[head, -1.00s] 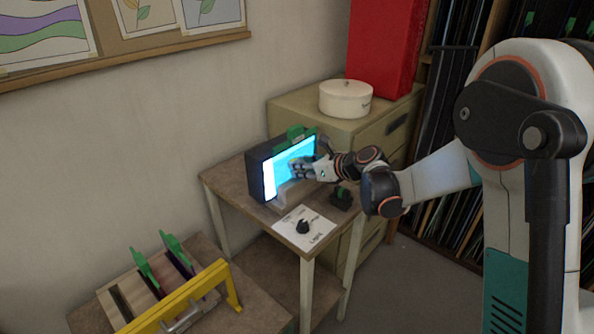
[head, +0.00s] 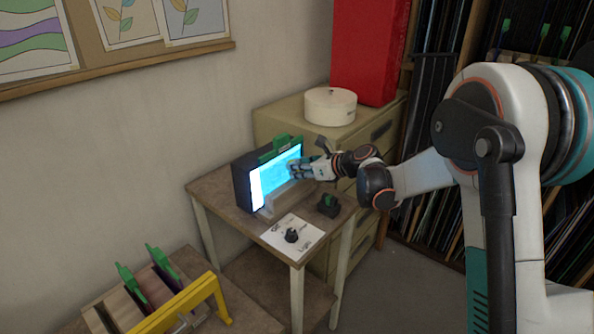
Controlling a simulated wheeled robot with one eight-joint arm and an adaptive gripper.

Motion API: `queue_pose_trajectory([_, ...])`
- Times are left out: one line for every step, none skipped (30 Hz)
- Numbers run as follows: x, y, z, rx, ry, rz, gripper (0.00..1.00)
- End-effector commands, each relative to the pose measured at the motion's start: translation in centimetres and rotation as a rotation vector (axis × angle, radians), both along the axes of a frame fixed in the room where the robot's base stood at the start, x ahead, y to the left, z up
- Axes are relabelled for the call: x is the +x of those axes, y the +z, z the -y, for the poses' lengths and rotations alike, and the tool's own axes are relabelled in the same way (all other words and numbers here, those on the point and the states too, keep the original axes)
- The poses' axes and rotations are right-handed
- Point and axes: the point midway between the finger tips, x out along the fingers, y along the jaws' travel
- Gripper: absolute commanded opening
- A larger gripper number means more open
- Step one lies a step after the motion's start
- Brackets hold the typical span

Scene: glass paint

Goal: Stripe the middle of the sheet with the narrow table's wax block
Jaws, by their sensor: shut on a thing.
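The sheet (head: 278,175) stands upright against the dark light box on the narrow table (head: 228,196), under a green clip (head: 281,145). Its face glows cyan, with a paler strip at the left end. My gripper (head: 294,169) is in front of the sheet's right part, fingers pointing at it. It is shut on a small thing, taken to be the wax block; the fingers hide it. I cannot tell whether it touches the sheet. No separate stripe can be made out.
On the narrow table are a white card with a dark knob (head: 291,235) and a small dark block with a green top (head: 328,205). A cabinet with a round white box (head: 330,106) stands behind. A rack with green-clipped panels (head: 142,287) and yellow handle is front left.

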Motion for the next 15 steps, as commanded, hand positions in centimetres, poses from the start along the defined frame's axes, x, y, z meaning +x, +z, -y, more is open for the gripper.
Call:
queue_pose_trajectory([0.3,0.0,0.3,0.0,-0.002,0.0,0.0])
queue_pose_trajectory([0.5,0.0,0.4,0.0,-0.002,0.0,0.0])
queue_pose_trajectory([0.8,0.0,0.6,0.0,-0.002,0.0,0.0])
queue_pose_trajectory([1.0,0.0,0.8,0.0,-0.002,0.0,0.0])
queue_pose_trajectory([1.2,0.0,0.9,0.0,-0.001,0.0,0.0])
queue_pose_trajectory([1.4,0.0,1.1,0.0,-0.001,0.0,0.0])
queue_pose_trajectory([1.6,0.0,1.2,0.001,0.0,-0.001,0.0])
queue_pose_trajectory([1.8,0.0,1.4,0.001,0.0,-0.001,0.0])
queue_pose_trajectory([2.0,0.0,1.6,0.001,0.0,0.0,0.0])
queue_pose_trajectory([2.2,0.0,1.7,0.001,0.0,0.0,0.0])
queue_pose_trajectory([2.3,0.0,1.8,0.001,0.0,0.0,0.0])
queue_pose_trajectory([2.5,0.0,2.0,0.001,0.0,0.0,0.0])
queue_pose_trajectory([2.6,0.0,2.0,0.001,0.0,0.0,0.0])
queue_pose_trajectory([2.6,0.0,2.0,0.001,0.0,0.0,0.0])
queue_pose_trajectory([2.7,0.0,2.0,0.001,0.0,0.001,0.0])
